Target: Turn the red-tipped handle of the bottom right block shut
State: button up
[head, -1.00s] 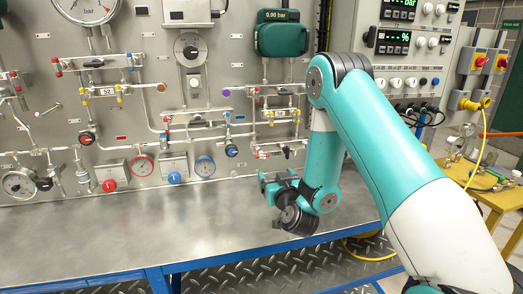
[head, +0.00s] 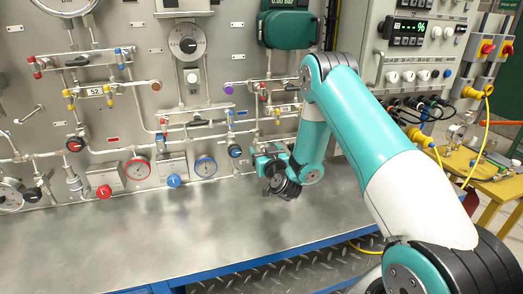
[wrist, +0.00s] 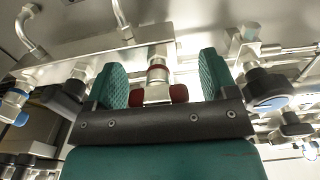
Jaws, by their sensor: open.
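In the wrist view, a red-tipped handle (wrist: 179,94) sits between the two green fingers of my gripper (wrist: 162,72). Both of its dark red ends show just above the black gripper bar, below a metal fitting with a red ring (wrist: 158,69). The fingers are open, one on each side of the handle, with a visible gap on both sides. In the head view my gripper (head: 264,160) is close to the lower right of the gauge panel. It and my arm hide the bottom right block there.
A blue-capped knob (head: 235,151) is just left of my gripper, and it may be the one in the wrist view (wrist: 270,101). Another valve block (head: 285,109) with yellow tips is above. The metal bench top (head: 130,235) is clear.

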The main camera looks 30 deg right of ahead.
jog(key=shift+d, duration=0.15)
jog(key=shift+c, duration=0.3)
jog(key=c, duration=0.9)
jog(key=shift+m, duration=0.3)
jog(key=m, duration=0.4)
jog(key=shift+b, duration=0.3)
jog(key=m, duration=0.5)
jog(key=shift+b, duration=0.3)
jog(key=shift+o, duration=0.2)
jog(key=m, duration=0.4)
jog(key=shift+f, duration=0.1)
jog(key=shift+m+b, duration=0.4)
jog(key=shift+m, duration=1.7)
